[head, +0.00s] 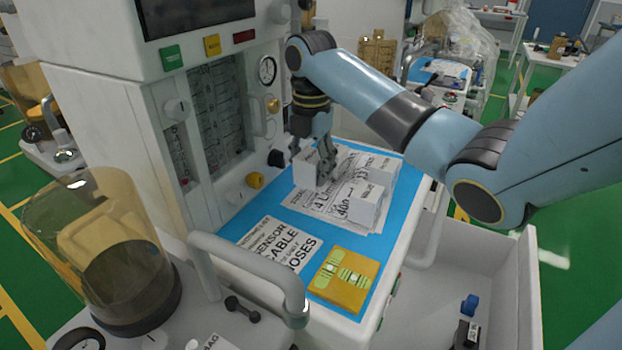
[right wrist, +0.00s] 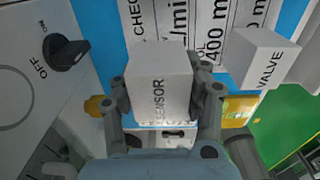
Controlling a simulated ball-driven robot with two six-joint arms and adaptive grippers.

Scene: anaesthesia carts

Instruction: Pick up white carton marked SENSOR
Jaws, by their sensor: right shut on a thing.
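The white carton marked SENSOR (right wrist: 160,88) sits between the fingers of my right gripper (right wrist: 163,115) in the right wrist view. In the head view the carton (head: 305,168) is partly hidden by my right gripper (head: 318,172), which points down over the printed sheets. The right gripper is shut on the carton. I cannot tell whether the carton touches the sheets below. A second white carton, marked VALVE (right wrist: 264,58), stands apart to the right; it also shows in the head view (head: 366,205). My left gripper is not in view.
The blue work surface (head: 228,226) holds printed sheets (head: 285,243) and a yellow packet (head: 344,279). The machine's panel with knobs (head: 255,180) rises close on the left. A curved grey rail (head: 250,262) and a clear amber canister (head: 100,245) stand in front. An open drawer (head: 470,275) is at right.

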